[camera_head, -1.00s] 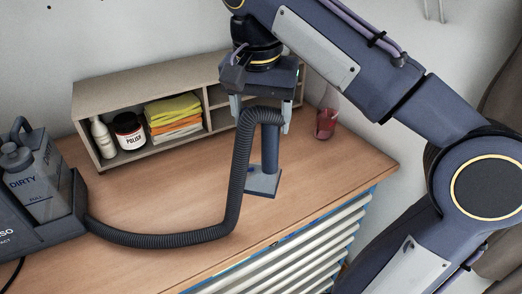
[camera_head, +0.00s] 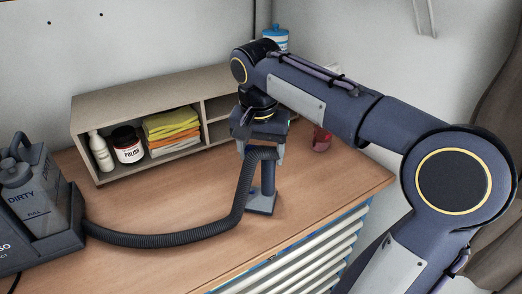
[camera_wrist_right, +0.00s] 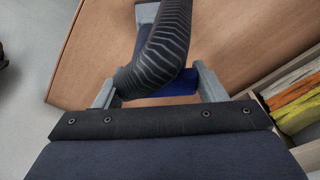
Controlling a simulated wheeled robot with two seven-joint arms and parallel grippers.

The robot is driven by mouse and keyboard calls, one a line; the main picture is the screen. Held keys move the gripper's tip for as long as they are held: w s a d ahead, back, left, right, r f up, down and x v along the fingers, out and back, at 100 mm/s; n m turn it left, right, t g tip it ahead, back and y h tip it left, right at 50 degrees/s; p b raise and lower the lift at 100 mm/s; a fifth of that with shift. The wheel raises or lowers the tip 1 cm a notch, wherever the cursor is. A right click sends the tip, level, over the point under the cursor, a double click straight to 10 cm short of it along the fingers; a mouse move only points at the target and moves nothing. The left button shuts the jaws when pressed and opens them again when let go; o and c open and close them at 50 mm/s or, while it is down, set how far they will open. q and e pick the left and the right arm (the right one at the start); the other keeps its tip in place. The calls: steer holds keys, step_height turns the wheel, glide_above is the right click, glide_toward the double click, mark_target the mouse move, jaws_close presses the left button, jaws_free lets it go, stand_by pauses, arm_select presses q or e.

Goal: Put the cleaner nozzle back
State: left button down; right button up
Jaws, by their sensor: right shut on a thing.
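The cleaner nozzle (camera_head: 268,178) is a blue-grey upright tube with a flat rectangular foot, low over the wooden tabletop; I cannot tell whether the foot touches it. My right gripper (camera_head: 260,152) is shut on its top end, pointing down. In the right wrist view the gripper (camera_wrist_right: 158,86) has a finger on either side of the nozzle (camera_wrist_right: 180,86), partly hidden by the hose (camera_wrist_right: 160,48). The ribbed hose (camera_head: 165,239) runs from the nozzle across the table to the grey cleaner (camera_head: 55,222) at the left, which carries a "DIRTY" tank (camera_head: 27,190). My left gripper is not in view.
A beige shelf (camera_head: 165,93) behind holds a white bottle (camera_head: 100,151), a polish jar (camera_head: 128,145) and folded cloths (camera_head: 172,131). A blue-lidded container (camera_head: 274,38) is at the back. A red cup (camera_head: 321,139) stands right of the gripper. The front tabletop (camera_head: 150,270) is clear.

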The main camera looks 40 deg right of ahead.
steer(key=shift+f, duration=0.15)
steer(key=o, duration=1)
step_height(320, 180, up, 12)
steer(key=s+a+p, duration=0.1)
steer(key=s+a+f+n+t+y, duration=0.1)
steer(key=s+a+f+n, duration=0.2)
steer(key=f, duration=0.5)
steer(key=s+a+f+n+t+y, duration=0.2)
steer(key=s+a+f, duration=0.2)
steer(key=s+f, duration=0.2)
steer(key=s+a+f+n+t+y, duration=0.1)
steer(key=s+a+f+n+y, duration=0.1)
steer(key=f, duration=0.7)
steer(key=shift+s+a+f+n, duration=0.2)
steer(key=shift+s+a+n, duration=0.3)
steer(key=shift+s, duration=0.35)
steer(key=shift+s+a+f+n, duration=0.2)
steer(key=shift+s+a+n, duration=0.1)
steer(key=shift+s+a, duration=0.45)
steer(key=shift+s+d, duration=0.15)
